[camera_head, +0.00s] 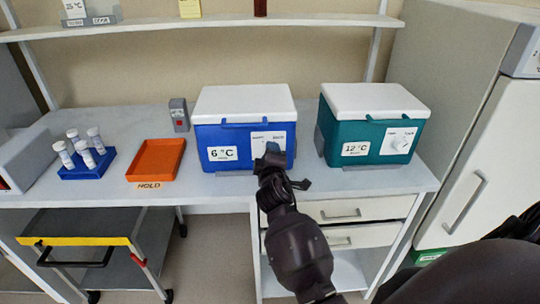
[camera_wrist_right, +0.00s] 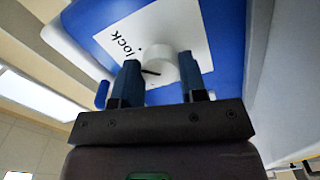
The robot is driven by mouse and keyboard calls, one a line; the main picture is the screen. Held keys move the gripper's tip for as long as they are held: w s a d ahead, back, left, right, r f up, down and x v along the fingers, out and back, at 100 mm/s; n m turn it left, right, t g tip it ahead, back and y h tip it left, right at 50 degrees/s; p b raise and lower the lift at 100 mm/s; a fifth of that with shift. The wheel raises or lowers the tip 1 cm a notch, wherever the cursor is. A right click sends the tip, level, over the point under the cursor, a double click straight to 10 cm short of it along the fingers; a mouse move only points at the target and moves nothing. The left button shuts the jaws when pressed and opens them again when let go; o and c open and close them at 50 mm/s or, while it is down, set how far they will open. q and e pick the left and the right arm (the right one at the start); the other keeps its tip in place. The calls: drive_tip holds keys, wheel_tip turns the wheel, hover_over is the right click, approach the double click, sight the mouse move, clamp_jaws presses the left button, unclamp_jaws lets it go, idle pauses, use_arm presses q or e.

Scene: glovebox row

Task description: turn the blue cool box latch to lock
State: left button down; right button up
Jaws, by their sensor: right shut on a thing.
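The blue cool box (camera_head: 207,138) with a white lid stands on the bench, marked 6 °C. A white label plate (camera_head: 261,140) is on its front right. My right gripper (camera_head: 271,158) is at this plate and hides most of the latch in the head view. In the right wrist view, the white round latch knob (camera_wrist_right: 161,69) sits on the label (camera_wrist_right: 120,36) reading "lock", with a dark mark on the knob. The two blue-grey fingers of my right gripper (camera_wrist_right: 162,84) are around the knob, shut on it. My left gripper is not in view.
A green cool box (camera_head: 340,133) marked 12 °C stands right of the blue one. An orange tray (camera_head: 158,160), a blue vial rack (camera_head: 87,164) and a grey device (camera_head: 179,115) are to the left. Drawers (camera_head: 342,210) are below; a shelf (camera_head: 220,20) runs above.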

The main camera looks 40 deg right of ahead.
idle(0.3)
drive_tip(key=o, duration=0.9)
drive_tip(key=shift+o, duration=0.2)
drive_tip(key=shift+s, duration=0.1)
